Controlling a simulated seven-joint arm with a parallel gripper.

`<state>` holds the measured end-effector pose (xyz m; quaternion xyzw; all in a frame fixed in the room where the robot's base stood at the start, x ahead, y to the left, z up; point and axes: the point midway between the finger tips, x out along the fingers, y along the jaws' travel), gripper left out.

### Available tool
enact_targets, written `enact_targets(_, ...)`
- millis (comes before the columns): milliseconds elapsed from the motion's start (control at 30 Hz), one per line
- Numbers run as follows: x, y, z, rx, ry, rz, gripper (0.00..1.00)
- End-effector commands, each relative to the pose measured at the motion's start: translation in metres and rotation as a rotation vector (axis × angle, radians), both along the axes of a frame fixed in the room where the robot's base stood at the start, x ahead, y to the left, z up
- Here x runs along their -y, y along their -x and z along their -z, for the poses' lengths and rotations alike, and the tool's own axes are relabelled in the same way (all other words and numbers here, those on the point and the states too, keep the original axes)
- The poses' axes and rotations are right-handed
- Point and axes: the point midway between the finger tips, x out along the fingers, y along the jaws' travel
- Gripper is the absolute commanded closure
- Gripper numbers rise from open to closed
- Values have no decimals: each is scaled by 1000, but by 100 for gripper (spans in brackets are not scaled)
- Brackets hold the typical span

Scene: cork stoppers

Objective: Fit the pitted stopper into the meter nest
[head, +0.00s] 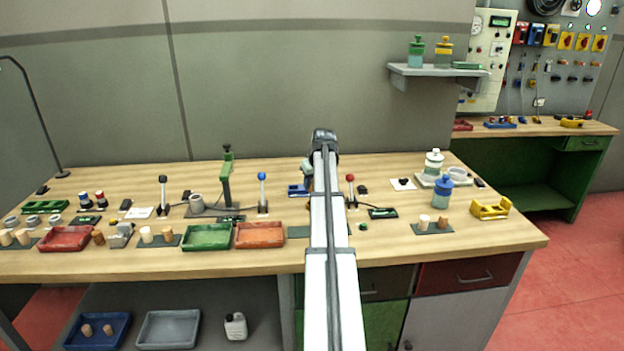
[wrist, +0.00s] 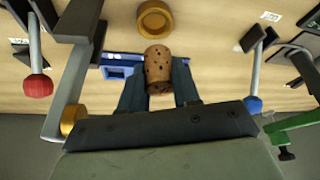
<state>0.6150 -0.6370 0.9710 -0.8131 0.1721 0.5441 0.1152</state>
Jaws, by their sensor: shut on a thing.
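My gripper (wrist: 158,80) is shut on the pitted stopper (wrist: 158,66), a brown cork with dark pits, held between the two fingers in the wrist view. A blue block (wrist: 117,71) with a square recess, seemingly part of the meter nest, lies beyond the left finger; the stopper and right finger hide some of it. In the head view the blue block (head: 297,190) stands on the bench just left of my arm. My arm hides most of the gripper there, and I cannot make out the stopper. A brass-coloured ring (wrist: 155,19) lies just beyond the stopper in the wrist view.
A red-knobbed lever (head: 350,179) and a blue-knobbed lever (head: 262,178) stand on either side of the block. A green press (head: 226,180) is farther left. Green (head: 207,246) and orange (head: 259,245) trays lie near the front edge.

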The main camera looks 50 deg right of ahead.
Motion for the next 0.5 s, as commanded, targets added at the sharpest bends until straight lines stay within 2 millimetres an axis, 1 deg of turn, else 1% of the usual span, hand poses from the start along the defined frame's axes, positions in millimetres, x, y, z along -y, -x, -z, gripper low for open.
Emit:
enact_targets(300,0,0,24,-1,0,0,96)
enact_targets(500,0,0,35,1,1,0,96)
